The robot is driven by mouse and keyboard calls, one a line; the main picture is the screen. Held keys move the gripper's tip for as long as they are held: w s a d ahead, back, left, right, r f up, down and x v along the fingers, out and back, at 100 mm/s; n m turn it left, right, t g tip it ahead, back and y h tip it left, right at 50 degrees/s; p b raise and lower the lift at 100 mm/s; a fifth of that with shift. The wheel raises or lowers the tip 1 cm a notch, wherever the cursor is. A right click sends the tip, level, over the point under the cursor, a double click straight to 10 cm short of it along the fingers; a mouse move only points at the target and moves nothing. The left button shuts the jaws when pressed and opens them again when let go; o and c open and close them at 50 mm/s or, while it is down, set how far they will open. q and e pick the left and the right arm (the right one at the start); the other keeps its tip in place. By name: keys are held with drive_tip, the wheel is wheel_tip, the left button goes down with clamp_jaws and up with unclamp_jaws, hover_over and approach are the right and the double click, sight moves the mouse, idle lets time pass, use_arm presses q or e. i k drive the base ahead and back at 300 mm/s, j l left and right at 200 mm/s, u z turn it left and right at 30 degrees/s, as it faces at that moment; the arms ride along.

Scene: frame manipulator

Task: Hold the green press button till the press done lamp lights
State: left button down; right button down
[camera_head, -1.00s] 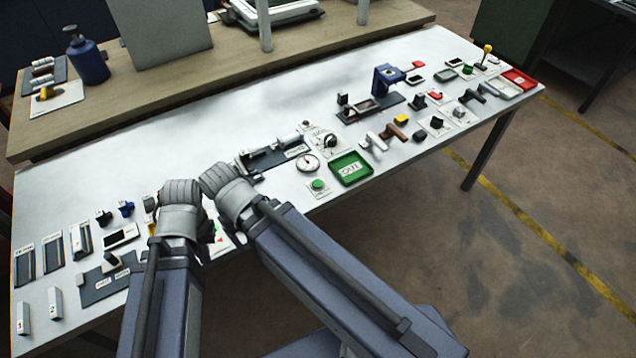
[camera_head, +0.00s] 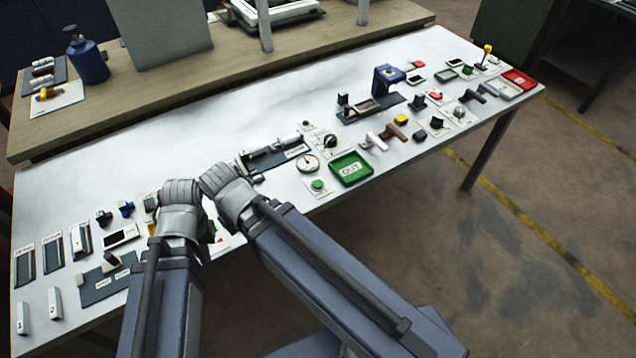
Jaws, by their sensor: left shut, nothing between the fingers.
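A green round button (camera_head: 317,185) on a small pale plate sits near the front edge of the white table, just left of a green tray marked OUT. A second green button (camera_head: 467,71) is far off at the right end; I cannot tell from labels which is the press button. I cannot make out a lit press done lamp. My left gripper (camera_head: 181,192) is over the table's left part, shut and empty, apart from both buttons. My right gripper (camera_head: 222,183) is beside it, left of the nearer green button; its fingers are hidden behind its wrist.
A round gauge (camera_head: 308,163) and a panel with a black knob (camera_head: 329,141) stand behind the nearer button. The green OUT tray (camera_head: 351,169) is to its right. A blue press-like device (camera_head: 388,80) stands farther right. The table's back middle is clear.

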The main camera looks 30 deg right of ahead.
sight(317, 184)
drive_tip(key=j+z, duration=0.1)
drive_tip(key=z, duration=0.25)
drive_tip(key=k+z, duration=0.1)
drive_tip(key=z, duration=0.25)
drive_tip(key=j+z, duration=0.15)
drive_tip(key=z, duration=0.2)
drive_tip(key=k+l, duration=0.05)
